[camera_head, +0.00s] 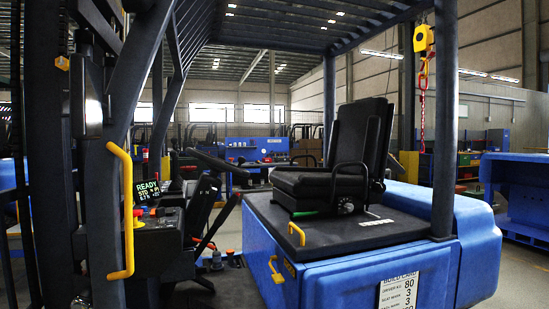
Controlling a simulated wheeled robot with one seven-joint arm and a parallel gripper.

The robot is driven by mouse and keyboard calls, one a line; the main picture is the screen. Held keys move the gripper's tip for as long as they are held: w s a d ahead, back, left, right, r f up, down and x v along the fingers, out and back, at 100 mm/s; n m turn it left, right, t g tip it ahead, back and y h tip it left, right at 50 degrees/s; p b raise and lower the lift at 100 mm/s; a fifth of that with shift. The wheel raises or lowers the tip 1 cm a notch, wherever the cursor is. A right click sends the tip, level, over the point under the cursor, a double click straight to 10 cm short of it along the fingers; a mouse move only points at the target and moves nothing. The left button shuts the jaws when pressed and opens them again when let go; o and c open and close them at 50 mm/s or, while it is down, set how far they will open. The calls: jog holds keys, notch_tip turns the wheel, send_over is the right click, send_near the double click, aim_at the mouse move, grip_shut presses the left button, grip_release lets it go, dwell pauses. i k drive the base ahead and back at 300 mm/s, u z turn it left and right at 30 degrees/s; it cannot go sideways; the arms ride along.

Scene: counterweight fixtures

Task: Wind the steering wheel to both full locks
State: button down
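A blue forklift truck with a dark overhead guard fills the middle of the view. A thin dark tilted shape left of the seat looks like the steering wheel (220,164), seen nearly edge-on. A dark steering column (199,207) stands below it. Its spokes and any knob cannot be made out. A lit display (149,190) with green text, "READY" on top, stands left of the column. My gripper is not in view.
A black seat (345,165) sits on the blue truck body (345,265). Dark guard posts (445,120) and a yellow grab handle (127,210) border the cab. A yellow hoist (424,40) with a red chain hangs at right. Blue workbenches stand behind.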

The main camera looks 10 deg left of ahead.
aim_at(219, 162)
jog(key=u, duration=0.25)
jog(key=i, duration=1)
jog(key=u, duration=0.65)
